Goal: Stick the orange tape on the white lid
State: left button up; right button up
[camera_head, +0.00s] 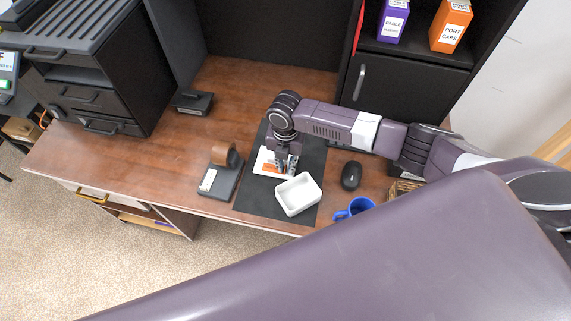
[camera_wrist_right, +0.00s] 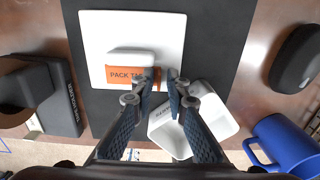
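The white lid (camera_head: 262,158) lies flat on a dark mat, and it fills the upper middle of the right wrist view (camera_wrist_right: 171,30). The orange tape (camera_wrist_right: 122,76), printed "PACK TA…", is over the lid's near part, with a pale block (camera_wrist_right: 130,57) at its far edge. Whether the tape touches the lid is unclear. My right gripper (camera_wrist_right: 166,80) is low over the lid, pointing down at the tape's right end. Its fingertips are close together with a narrow gap; they hide that end, so a grasp cannot be confirmed. My left gripper is not in view.
An open white box (camera_head: 298,195) stands just in front of the lid. A black mouse (camera_head: 351,175) and blue mug (camera_head: 356,207) are to the right. A tape dispenser (camera_head: 220,178) stands left of the mat (camera_head: 252,201).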

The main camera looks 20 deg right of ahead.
aim_at(286, 167)
jog(key=shift+o, duration=0.8)
jog(key=shift+r, duration=0.1)
jog(key=shift+w+r, duration=0.1)
jog(key=shift+r, duration=0.1)
notch_tip(286, 167, up, 12)
jog(key=shift+f, duration=0.25)
